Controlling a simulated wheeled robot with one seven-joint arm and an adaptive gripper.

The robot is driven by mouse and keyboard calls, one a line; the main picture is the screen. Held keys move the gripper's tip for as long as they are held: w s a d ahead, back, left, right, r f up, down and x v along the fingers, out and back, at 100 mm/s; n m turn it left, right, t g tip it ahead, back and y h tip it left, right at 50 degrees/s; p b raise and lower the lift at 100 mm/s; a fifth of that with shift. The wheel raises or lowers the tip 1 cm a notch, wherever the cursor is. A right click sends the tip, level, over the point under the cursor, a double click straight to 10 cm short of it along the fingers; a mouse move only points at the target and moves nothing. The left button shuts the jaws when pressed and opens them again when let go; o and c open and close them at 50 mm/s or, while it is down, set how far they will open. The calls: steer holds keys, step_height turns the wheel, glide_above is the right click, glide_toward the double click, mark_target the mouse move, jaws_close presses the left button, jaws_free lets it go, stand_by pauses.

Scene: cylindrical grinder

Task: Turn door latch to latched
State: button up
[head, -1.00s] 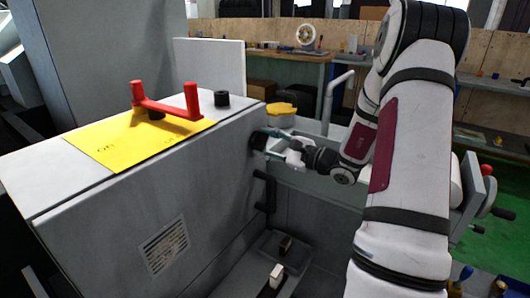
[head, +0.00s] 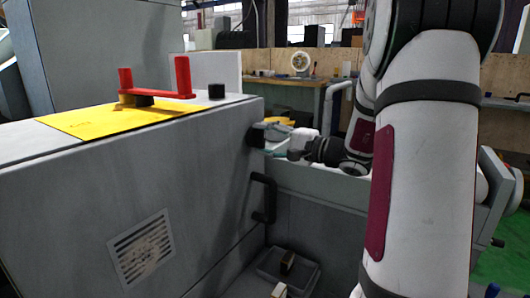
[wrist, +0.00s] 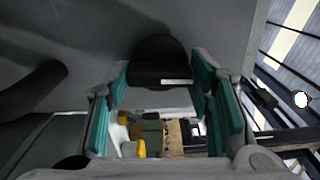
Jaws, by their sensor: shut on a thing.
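The door latch is a dark knob (wrist: 158,58) on the grey door face, with a short white mark near its lower edge in the wrist view. In the head view the latch (head: 256,136) juts from the right end of the grey housing. My gripper (wrist: 160,88) has its teal finger pads on either side of the knob and is shut on it. In the head view the gripper (head: 277,138) reaches the latch from the right. The pads hide part of the latch there, and I cannot tell its exact angle.
A black door handle (head: 263,198) is below the latch. A red crank handle (head: 155,82) stands on the housing above a yellow plate (head: 95,120). A grey tray (head: 285,268) with small blocks lies low beside the housing. My arm blocks much of the right side.

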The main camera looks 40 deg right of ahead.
steer(key=shift+n+b, duration=0.5)
steer(key=shift+b, duration=0.2)
steer(key=o, duration=1.2)
steer(key=shift+c, duration=0.2)
steer(key=v, duration=1.2)
steer(key=shift+a, duration=0.1)
